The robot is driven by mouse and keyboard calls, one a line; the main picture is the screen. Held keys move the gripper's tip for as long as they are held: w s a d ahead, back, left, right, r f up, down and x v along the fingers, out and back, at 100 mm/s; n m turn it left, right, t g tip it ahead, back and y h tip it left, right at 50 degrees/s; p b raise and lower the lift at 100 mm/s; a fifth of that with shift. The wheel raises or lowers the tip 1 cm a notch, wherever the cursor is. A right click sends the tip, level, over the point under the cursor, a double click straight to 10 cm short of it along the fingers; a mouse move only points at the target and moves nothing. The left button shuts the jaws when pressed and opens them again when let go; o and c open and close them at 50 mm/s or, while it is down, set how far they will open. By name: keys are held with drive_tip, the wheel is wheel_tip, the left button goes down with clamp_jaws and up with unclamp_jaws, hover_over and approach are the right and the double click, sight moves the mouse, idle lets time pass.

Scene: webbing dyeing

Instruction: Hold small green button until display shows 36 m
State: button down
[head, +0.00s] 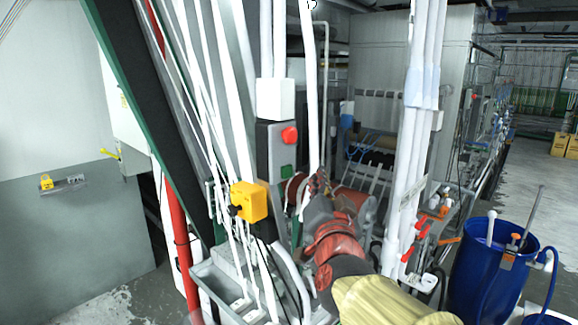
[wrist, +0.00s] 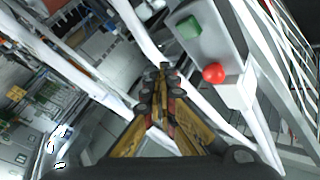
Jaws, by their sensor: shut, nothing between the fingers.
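A square green button (head: 287,171) sits low on the grey control box (head: 262,155), below a round red button (head: 289,136). In the wrist view the green button (wrist: 188,27) is at the top, and the red button (wrist: 214,73) is below and right of it. My gripper (wrist: 163,72) is shut and empty, its fingertips together. In the wrist view the tips are left of and below the green button, apart from it. In the head view my arm reaches up from the lower right to just right of the box. I see no readable display or number.
A yellow box (head: 250,200) hangs below and left of the control box. White vertical webbing or pipes (head: 408,130) stand to the right. A blue barrel (head: 490,270) stands at the lower right. A red pipe (head: 178,220) rises at the left.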

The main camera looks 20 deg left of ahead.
sight(287, 172)
drive_tip(key=shift+w+a+p, duration=0.25)
drive_tip(key=shift+w+a, duration=0.05)
drive_tip(key=shift+a, duration=0.45)
drive_tip(key=shift+w+a+p, duration=0.25)
drive_tip(key=shift+w+a, duration=0.1)
drive_tip(key=shift+a, duration=0.45)
drive_tip(key=shift+w+a+p, duration=0.25)
drive_tip(key=shift+w+a, duration=0.05)
drive_tip(key=shift+a, duration=0.45)
drive_tip(key=shift+a, duration=0.15)
drive_tip(key=shift+w+a, duration=0.15)
drive_tip(key=shift+a, duration=0.1)
